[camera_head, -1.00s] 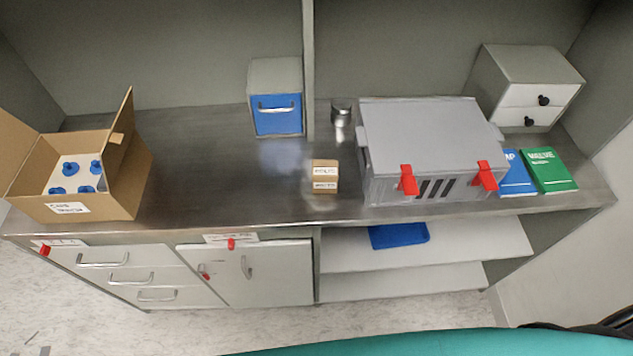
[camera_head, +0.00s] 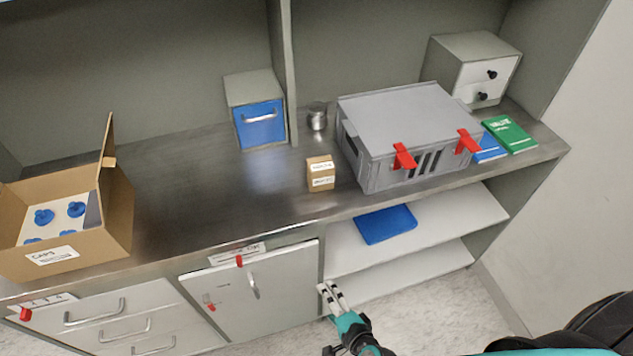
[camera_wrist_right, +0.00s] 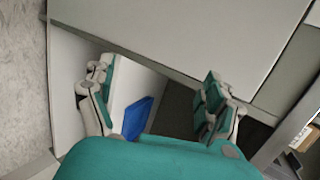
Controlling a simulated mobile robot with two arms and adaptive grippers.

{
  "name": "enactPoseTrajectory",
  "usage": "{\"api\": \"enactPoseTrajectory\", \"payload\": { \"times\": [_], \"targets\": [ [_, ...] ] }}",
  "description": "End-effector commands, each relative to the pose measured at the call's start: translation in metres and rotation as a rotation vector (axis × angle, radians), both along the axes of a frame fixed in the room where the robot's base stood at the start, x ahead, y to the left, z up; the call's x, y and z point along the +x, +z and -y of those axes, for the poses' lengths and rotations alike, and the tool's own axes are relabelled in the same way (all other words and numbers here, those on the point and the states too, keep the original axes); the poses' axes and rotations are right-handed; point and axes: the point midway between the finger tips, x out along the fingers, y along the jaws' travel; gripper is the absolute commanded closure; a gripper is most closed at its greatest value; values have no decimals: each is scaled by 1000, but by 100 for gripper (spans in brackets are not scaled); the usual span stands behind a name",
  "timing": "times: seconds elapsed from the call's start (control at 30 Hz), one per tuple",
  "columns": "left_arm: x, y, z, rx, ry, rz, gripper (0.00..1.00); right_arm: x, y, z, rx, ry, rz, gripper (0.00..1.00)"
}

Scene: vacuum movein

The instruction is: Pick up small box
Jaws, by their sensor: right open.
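The small box (camera_head: 320,173) is a brown cardboard cube with white labels. It stands on the steel counter near its front edge, left of the grey crate. My right gripper (camera_head: 332,297) is open and empty, below and in front of the counter, apart from the box. In the right wrist view its two fingers (camera_wrist_right: 158,100) are spread wide. At that view's right edge a small brown piece with a white label shows, perhaps the box. My left gripper is in neither view.
The grey crate (camera_head: 400,110) with red latches stands right of the box. A metal cylinder (camera_head: 317,117) and a blue-fronted drawer unit (camera_head: 258,122) stand behind. An open cardboard box (camera_head: 90,240) is at left. A blue folded item (camera_head: 385,224) lies on the shelf below. Counter left of the box is clear.

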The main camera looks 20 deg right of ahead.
Motion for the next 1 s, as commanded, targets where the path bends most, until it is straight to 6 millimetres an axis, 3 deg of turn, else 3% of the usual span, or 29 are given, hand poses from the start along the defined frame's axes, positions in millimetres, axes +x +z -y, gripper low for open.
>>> {"api": "enactPoseTrajectory", "payload": {
  "times": [0.1, 0.2, 0.3, 0.4, 0.5, 0.67, 1.0],
  "targets": [
    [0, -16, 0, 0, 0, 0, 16, 37, 74, 0, 376, -229, 127, 13],
    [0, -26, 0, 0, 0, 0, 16, 55, 143, 9, 749, -397, 216, 13],
    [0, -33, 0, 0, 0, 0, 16, 61, 199, 19, 1080, -510, 269, 13],
    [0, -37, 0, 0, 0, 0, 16, 61, 238, 28, 1320, -571, 295, 13],
    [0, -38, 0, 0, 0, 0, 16, 60, 259, 33, 1457, -599, 301, 13],
    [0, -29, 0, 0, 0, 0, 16, 74, 271, 36, 1513, -609, 304, 13],
    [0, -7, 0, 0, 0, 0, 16, 147, 270, 38, 1507, -605, 305, 13]
  ]
}}
